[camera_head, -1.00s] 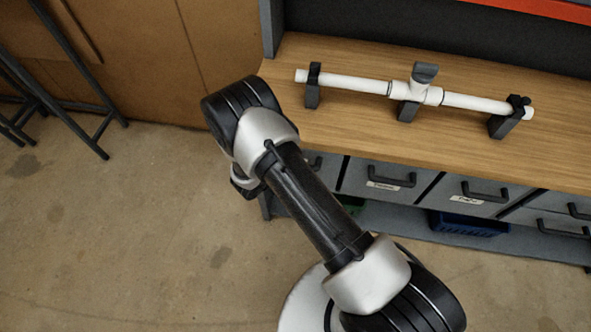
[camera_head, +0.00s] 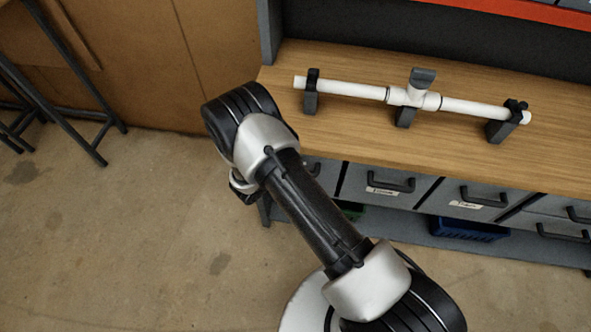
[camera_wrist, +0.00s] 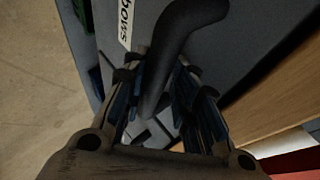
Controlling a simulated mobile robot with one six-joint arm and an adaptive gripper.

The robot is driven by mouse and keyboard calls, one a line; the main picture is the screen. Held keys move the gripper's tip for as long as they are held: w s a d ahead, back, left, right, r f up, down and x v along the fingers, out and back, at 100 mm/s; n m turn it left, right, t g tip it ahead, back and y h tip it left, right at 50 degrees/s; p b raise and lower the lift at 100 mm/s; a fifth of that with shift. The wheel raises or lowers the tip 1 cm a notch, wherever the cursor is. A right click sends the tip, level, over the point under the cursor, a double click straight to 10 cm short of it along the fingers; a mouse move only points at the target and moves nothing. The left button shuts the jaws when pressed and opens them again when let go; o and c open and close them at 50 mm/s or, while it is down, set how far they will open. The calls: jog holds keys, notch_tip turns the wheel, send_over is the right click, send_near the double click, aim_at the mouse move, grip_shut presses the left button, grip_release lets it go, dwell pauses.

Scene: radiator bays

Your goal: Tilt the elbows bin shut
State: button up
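The elbows bin (camera_wrist: 108,15) shows close up in the wrist view as a grey front with a white label (camera_wrist: 126,24), its lettering upside down and partly cut off. Its dark handle (camera_wrist: 178,40) runs down between the two fingers of my gripper (camera_wrist: 162,75). The fingers lie close on either side of the handle; whether they press on it I cannot tell. In the head view my arm hides the fingers and the bin they are at, so how far the bin is tilted does not show clearly.
A wooden bench (camera_head: 400,150) carries a white pipe assembly (camera_head: 360,90) on dark stands. Grey bins with handles (camera_head: 390,185) line its front, with a blue crate (camera_head: 468,227) below. A dark stool frame (camera_head: 60,115) stands at left. The floor left of my arm is clear.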

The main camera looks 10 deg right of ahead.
jog(key=v, duration=1.2)
jog(key=s+d+r+m+g, duration=0.2)
jog(key=d+r+m, duration=0.4)
jog(key=r+m, duration=0.5)
jog(key=s+d+r+m+g, duration=0.25)
jog(key=d+r+m, duration=0.35)
jog(key=r+m, duration=0.55)
jog(key=s+r+m+t+y, duration=0.1)
jog(key=s+r+m+y, duration=0.3)
jog(key=s+m, duration=0.5)
jog(key=s+r+m+t+y, duration=0.1)
jog(key=s+r+m+y, duration=0.2)
jog(key=s+r+m, duration=0.6)
jog(key=m, duration=0.7)
jog(key=shift+d+r+m+y, duration=0.15)
jog(key=shift+r+m+y, duration=0.05)
jog(key=shift+m+y, duration=0.2)
